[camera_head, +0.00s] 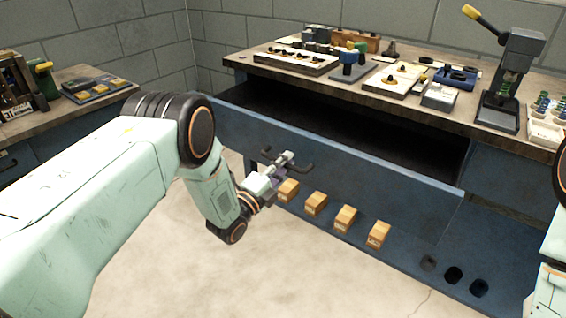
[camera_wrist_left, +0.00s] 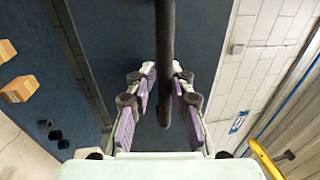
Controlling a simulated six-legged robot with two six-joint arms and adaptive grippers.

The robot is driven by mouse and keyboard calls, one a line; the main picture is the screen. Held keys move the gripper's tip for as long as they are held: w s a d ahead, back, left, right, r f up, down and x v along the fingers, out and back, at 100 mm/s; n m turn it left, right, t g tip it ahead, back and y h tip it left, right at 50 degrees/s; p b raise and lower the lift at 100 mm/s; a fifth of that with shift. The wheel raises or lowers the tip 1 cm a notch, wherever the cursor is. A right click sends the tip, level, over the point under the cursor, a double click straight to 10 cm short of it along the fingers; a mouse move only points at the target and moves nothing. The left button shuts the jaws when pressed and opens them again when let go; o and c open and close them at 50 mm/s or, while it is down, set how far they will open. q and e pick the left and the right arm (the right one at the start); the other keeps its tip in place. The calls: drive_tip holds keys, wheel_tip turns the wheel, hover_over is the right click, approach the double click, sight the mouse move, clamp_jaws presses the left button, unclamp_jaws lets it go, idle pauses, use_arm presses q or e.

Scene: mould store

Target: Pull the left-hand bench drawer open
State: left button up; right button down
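The left-hand bench drawer stands well open. Its wide blue front (camera_head: 350,165) is pulled out from under the bench top, and its dark interior (camera_head: 330,120) shows behind it. A black bar handle (camera_head: 301,167) is on the front's outer face. My left gripper (camera_head: 283,163) is at this handle. In the left wrist view the handle (camera_wrist_left: 165,50) runs between the purple-padded fingers of my left gripper (camera_wrist_left: 165,85), which are close in on both sides of it. My right gripper is out of view; only part of that arm shows at the right edge.
Several wooden blocks (camera_head: 345,218) stick out from a low blue ledge below the drawer front. The bench top (camera_head: 300,70) carries trays, fixtures and a lever press (camera_head: 509,85). Another bench (camera_head: 75,110) stands at left. Pale floor (camera_head: 180,270) is clear in front.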

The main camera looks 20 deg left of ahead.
use_arm(q)
drive_tip(key=shift+a+r, duration=0.15)
drive_tip(key=shift+s+a, duration=0.1)
drive_tip(key=v, duration=1.1)
drive_tip(key=shift+s, duration=0.35)
